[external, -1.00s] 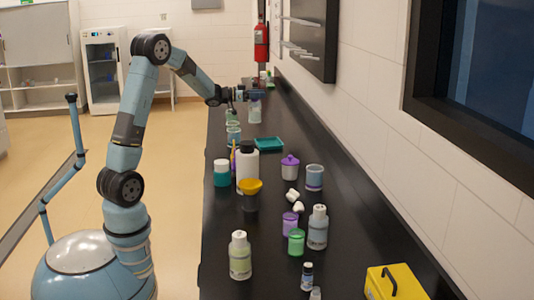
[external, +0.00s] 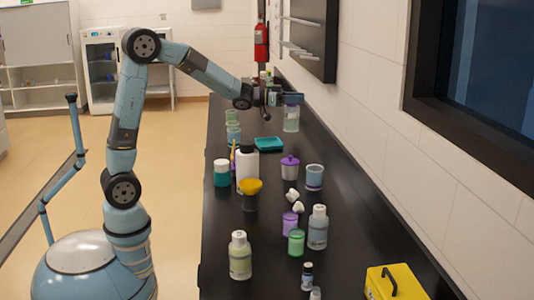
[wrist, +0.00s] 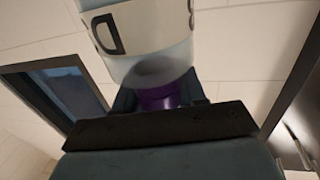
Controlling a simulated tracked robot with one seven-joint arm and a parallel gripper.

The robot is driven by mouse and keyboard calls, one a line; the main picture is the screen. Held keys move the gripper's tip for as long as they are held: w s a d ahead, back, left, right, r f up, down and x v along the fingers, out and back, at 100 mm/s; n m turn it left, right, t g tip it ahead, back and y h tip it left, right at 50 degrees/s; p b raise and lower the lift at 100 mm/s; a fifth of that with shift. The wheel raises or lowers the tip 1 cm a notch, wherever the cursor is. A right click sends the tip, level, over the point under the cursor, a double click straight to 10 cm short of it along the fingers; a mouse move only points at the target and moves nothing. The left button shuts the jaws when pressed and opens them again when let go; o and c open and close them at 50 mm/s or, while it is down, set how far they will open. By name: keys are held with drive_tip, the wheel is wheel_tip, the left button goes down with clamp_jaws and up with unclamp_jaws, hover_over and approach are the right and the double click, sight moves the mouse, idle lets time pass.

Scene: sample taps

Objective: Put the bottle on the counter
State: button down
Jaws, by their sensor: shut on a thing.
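A translucent bottle with a pale label (external: 291,119) hangs upright below my gripper (external: 290,99) over the far part of the black counter (external: 330,180). In the wrist view the bottle (wrist: 148,40) fills the top middle, with its purple neck or cap (wrist: 160,96) between the fingers. My gripper is shut on it there. Whether a gap is left between the bottle's base and the counter is hard to tell.
A teal tray (external: 269,144) lies just in front of the bottle. Blue-green cups (external: 233,131) stand to its left. Several bottles and jars crowd the nearer counter, including a white bottle (external: 247,170) and a purple-lidded jar (external: 290,168). The wall borders the right.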

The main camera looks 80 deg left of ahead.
drive_tip(key=s+d+m+g+h, duration=0.1)
drive_tip(key=s+d, duration=0.2)
drive_tip(key=d, duration=0.9)
drive_tip(key=s+d+m+h, duration=0.1)
drive_tip(key=s+d+h, duration=0.1)
drive_tip(key=d, duration=1.1)
drive_tip(key=s+d+m+g+h, duration=0.1)
drive_tip(key=s+d, duration=0.2)
drive_tip(key=d, duration=0.9)
drive_tip(key=s+d+f+m+g+h, duration=0.1)
drive_tip(key=s+d+f+m+h, duration=0.15)
drive_tip(key=s+d, duration=0.95)
drive_tip(key=s+d+f+m+g+h, duration=0.1)
drive_tip(key=s+d+g+h, duration=0.15)
drive_tip(key=s+d, duration=0.95)
drive_tip(key=w+d+f, duration=0.3)
drive_tip(key=w+f, duration=0.1)
drive_tip(key=f, duration=0.5)
drive_tip(key=w+d+f, duration=0.3)
drive_tip(key=f, duration=0.6)
drive_tip(key=shift+w+d+t, duration=0.3)
drive_tip(key=shift+w+t, duration=0.05)
drive_tip(key=shift+f, duration=0.15)
